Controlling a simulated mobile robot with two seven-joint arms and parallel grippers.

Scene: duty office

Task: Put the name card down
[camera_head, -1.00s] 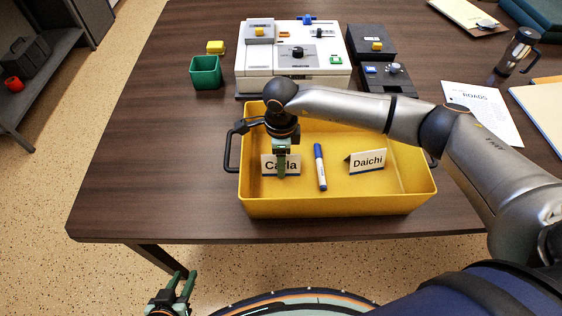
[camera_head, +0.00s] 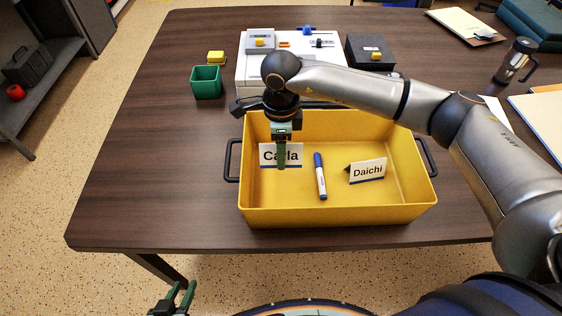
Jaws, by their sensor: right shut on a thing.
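A white name card reading "Carla" (camera_head: 268,155) is in my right gripper (camera_head: 281,158), which points down over the left part of the yellow tray (camera_head: 340,216). The gripper is shut on the card, and one finger covers part of the name. The card looks upright and a little above the tray floor; the exact gap is hard to judge. A second card reading "Daichi" (camera_head: 368,171) stands in the right part of the tray. My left gripper (camera_head: 180,292) is at the bottom left edge, off the table, with its fingers apart and empty.
A blue-and-white marker (camera_head: 320,177) lies between the cards in the tray. Behind the tray are a white device (camera_head: 250,75), a dark box (camera_head: 370,52) and a green cup (camera_head: 206,82). A mug (camera_head: 515,60) stands at right. The table left of the tray is clear.

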